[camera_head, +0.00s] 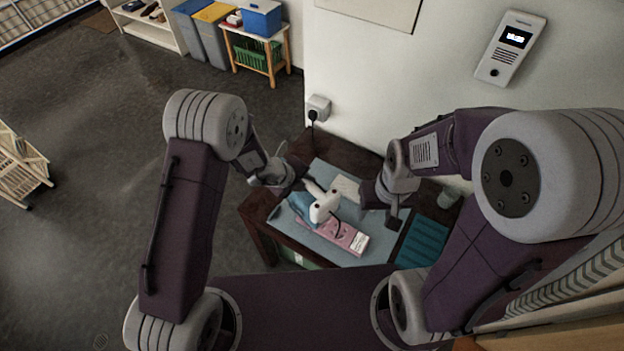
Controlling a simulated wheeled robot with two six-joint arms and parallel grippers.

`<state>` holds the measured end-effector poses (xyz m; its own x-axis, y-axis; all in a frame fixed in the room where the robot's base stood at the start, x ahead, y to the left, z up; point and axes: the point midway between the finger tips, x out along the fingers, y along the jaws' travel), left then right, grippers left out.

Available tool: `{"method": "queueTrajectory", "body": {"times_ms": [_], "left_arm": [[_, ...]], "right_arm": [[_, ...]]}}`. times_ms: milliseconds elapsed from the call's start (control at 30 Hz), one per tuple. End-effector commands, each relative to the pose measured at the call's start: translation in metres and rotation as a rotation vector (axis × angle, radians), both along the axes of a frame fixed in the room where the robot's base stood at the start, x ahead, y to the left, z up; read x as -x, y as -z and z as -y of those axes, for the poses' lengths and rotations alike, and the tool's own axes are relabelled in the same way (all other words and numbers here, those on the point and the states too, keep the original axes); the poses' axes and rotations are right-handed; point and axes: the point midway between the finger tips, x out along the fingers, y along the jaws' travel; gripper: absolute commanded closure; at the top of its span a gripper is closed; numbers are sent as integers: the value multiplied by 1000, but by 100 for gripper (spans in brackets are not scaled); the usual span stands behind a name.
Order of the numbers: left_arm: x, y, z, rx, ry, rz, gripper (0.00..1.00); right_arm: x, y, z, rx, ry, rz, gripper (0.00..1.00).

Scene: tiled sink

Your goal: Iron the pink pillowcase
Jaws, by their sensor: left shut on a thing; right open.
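The pink pillowcase (342,236) lies flat on a pale blue mat (375,225) on a dark wooden table, with a white patch near its right end. A white and blue iron (325,208) is over the pillowcase's left part and hides some of it. I cannot tell whether the iron touches the cloth. My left gripper (312,188) reaches in from the upper left and is shut on the iron; its fingertips are small and partly hidden. My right gripper (393,217) is open and empty, to the right of the pillowcase above the mat.
A cream cloth (347,187) lies behind the iron. A teal slatted thing (422,243) is at the table's right, with a small cup (448,198) behind it. A wall socket (317,108) with a plug is above the table's back edge. Open floor lies left.

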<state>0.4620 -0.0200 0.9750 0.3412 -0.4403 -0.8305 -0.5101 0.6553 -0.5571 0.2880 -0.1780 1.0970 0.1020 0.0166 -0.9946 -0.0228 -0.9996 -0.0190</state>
Motion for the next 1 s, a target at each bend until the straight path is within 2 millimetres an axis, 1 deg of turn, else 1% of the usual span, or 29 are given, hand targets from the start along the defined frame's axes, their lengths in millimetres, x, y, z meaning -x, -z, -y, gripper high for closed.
{"method": "queueTrajectory", "body": {"times_ms": [133,267,367,600,700,800,1000], "left_arm": [[-2,-2,0,4,-8,6,100],[-2,2,0,5,-6,6,100],[-2,10,0,5,-6,6,100],[-2,37,1,6,-6,6,100],[-2,46,1,6,-6,7,100],[-2,49,1,6,-5,8,100],[-2,47,1,6,-5,8,100]], "right_arm": [[0,0,0,0,0,0,47],[0,4,0,0,0,0,47],[0,10,0,0,0,0,47],[0,35,0,0,0,0,47],[0,43,0,0,0,0,47],[0,46,0,0,0,0,47],[0,44,0,0,0,0,47]]}}
